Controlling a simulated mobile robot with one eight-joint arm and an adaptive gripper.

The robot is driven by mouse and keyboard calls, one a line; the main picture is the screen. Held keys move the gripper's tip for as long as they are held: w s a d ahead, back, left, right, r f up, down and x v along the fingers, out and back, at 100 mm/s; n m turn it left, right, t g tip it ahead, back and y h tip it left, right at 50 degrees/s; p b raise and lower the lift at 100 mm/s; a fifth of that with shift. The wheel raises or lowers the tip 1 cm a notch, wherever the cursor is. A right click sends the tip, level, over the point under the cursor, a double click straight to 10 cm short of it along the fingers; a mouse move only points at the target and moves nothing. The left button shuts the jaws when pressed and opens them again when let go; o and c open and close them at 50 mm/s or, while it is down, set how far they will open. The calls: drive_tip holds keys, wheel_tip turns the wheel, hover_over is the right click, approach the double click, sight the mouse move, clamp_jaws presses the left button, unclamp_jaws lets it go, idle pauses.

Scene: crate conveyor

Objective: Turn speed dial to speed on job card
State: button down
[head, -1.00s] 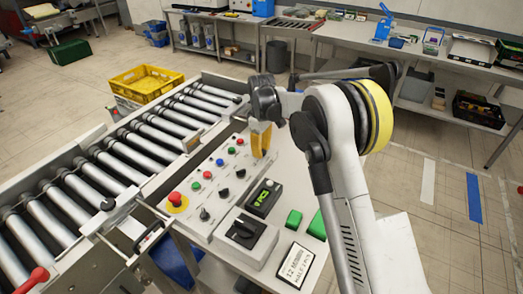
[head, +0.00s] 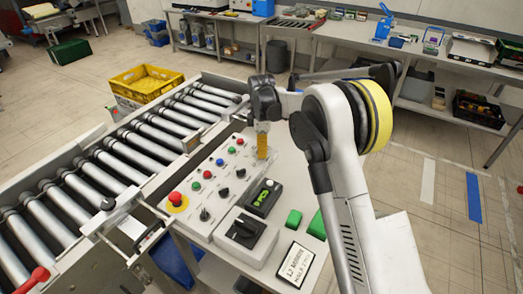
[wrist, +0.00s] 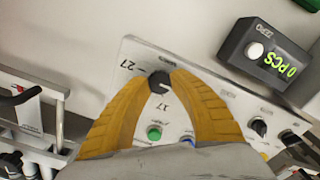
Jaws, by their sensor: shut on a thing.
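The speed dial, a black round knob (wrist: 157,82), sits on the light control panel (head: 190,211) in the wrist view. Printed numbers 27 and 17 show beside it. My gripper (wrist: 161,77) has its yellow fingers closed on both sides of the knob. In the head view my gripper (head: 262,146) points down at the panel's far right end and hides the dial. The job card (head: 295,264) lies at the front right of the table. Its text is small; the top line seems to begin with 12.
A black counter box (head: 263,198) reads 0 PCS in the wrist view (wrist: 270,58). A roller conveyor (head: 130,150) runs along the left.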

idle(0.3)
drive_tip(key=c, duration=1.1)
unclamp_jaws()
drive_tip(key=shift+o, duration=0.2)
wheel_tip(320, 180, up, 12)
drive_tip(key=shift+r, duration=0.1)
